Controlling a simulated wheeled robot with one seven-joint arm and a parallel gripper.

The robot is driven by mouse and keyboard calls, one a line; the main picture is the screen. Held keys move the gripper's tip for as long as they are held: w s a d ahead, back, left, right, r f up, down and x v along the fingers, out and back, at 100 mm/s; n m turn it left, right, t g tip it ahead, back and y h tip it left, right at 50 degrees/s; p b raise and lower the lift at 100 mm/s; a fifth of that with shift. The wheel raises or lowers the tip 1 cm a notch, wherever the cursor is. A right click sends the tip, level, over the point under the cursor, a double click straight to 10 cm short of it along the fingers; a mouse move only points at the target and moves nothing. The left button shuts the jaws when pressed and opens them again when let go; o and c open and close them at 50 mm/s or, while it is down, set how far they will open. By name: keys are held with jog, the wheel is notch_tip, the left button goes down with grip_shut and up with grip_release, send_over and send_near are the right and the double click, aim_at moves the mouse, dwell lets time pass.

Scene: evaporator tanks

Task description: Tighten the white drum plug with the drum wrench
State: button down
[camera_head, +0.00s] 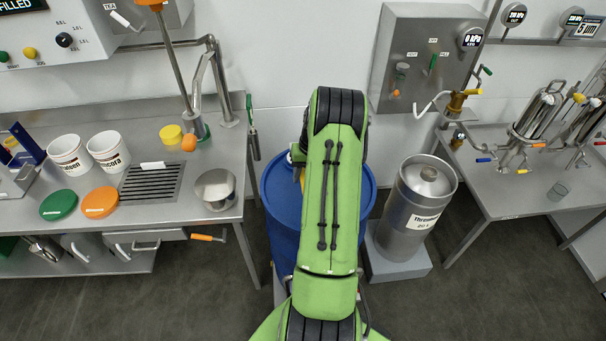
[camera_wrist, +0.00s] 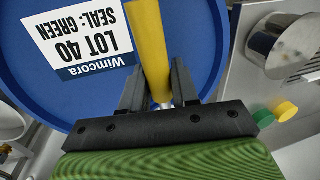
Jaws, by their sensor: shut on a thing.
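The blue drum (camera_head: 276,222) stands on the floor in the middle of the head view, mostly behind my green arm. In the wrist view its blue top (camera_wrist: 45,100) carries a white label reading Wimcora, LOT 40, SEAL: GREEN. My gripper (camera_wrist: 160,88) is shut on a yellow bar, which looks like the drum wrench (camera_wrist: 149,45), and is over the drum top. The bar runs up out of the wrist view, so its far end is hidden there. A small yellow part shows beside my arm in the head view. I cannot make out the white plug for certain.
A steel bench (camera_head: 226,215) with tubs, lids and a steel bowl (camera_head: 215,188) stands to the left. A steel keg (camera_head: 405,215) on a grey block stands close on the right. A second bench (camera_head: 495,190) with filter housings is at far right.

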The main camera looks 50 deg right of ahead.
jog(key=shift+f+b, duration=0.7)
jog(key=shift+f, duration=0.3)
dwell(0.3)
jog(key=shift+w+a+m, duration=0.5)
jog(key=shift+w+m, duration=0.1)
jog(key=shift+w+a+m, duration=0.45)
jog(key=shift+w+m, duration=0.15)
jog(key=shift+w+a+m+h, duration=0.4)
jog(key=shift+w+m, duration=0.3)
jog(key=shift+w, duration=0.05)
